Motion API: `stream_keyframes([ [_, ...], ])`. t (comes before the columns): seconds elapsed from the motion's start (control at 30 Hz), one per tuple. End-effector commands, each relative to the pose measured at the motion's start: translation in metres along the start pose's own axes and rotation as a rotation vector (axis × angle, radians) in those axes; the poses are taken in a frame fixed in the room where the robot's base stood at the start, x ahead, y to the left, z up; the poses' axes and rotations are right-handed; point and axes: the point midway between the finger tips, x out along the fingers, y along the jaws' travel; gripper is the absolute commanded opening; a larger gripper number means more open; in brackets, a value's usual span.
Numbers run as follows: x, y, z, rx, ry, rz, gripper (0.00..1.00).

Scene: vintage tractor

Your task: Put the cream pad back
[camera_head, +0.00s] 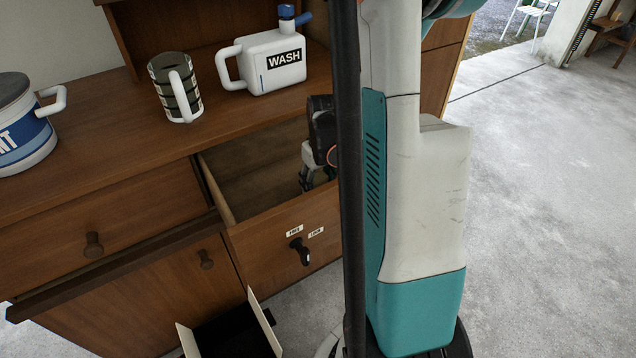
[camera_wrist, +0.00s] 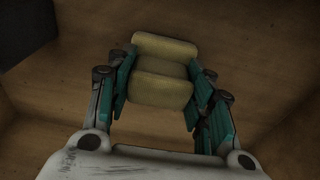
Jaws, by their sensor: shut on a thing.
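The cream pad (camera_wrist: 160,88) shows in the wrist view as a pale yellow block with rounded ends, between the two teal fingers of my gripper (camera_wrist: 160,95). My gripper is shut on it. In the head view my gripper (camera_head: 310,180) reaches down inside the open drawer (camera_head: 230,208) of the wooden cabinet, and the pad is hidden there. The wrist view shows the drawer's brown floor and walls around the pad. I cannot tell whether the pad touches the floor.
On the cabinet top stand a white WASH jug (camera_head: 270,65), a striped mug (camera_head: 174,88) and a blue and white PAINT can (camera_head: 22,130). The drawer front carries a dark latch (camera_head: 300,250). An open box (camera_head: 235,335) is below. Concrete floor (camera_head: 540,200) is clear at right.

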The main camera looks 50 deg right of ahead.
Motion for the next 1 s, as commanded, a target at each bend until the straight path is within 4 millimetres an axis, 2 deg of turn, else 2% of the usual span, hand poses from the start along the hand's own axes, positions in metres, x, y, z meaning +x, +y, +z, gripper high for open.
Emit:
stream_keyframes([
  [0.17, 0.002, 0.000, 0.000, 0.000, 0.000, 0.000, 0.17],
  [0.2, 0.002, 0.000, 0.000, 0.000, 0.000, 0.000, 0.52],
  [0.27, 0.001, 0.000, 0.000, 0.000, 0.000, 0.000, 0.66],
  [0.3, 0.001, 0.000, 0.000, 0.000, 0.000, 0.000, 0.68],
  [0.73, 0.001, 0.000, 0.000, 0.000, 0.000, 0.000, 0.68],
  [0.87, -0.021, 0.000, 0.000, 0.000, 0.000, 0.000, 0.68],
  [1.0, -0.052, -0.007, 0.004, -0.001, 0.000, 0.000, 0.68],
])
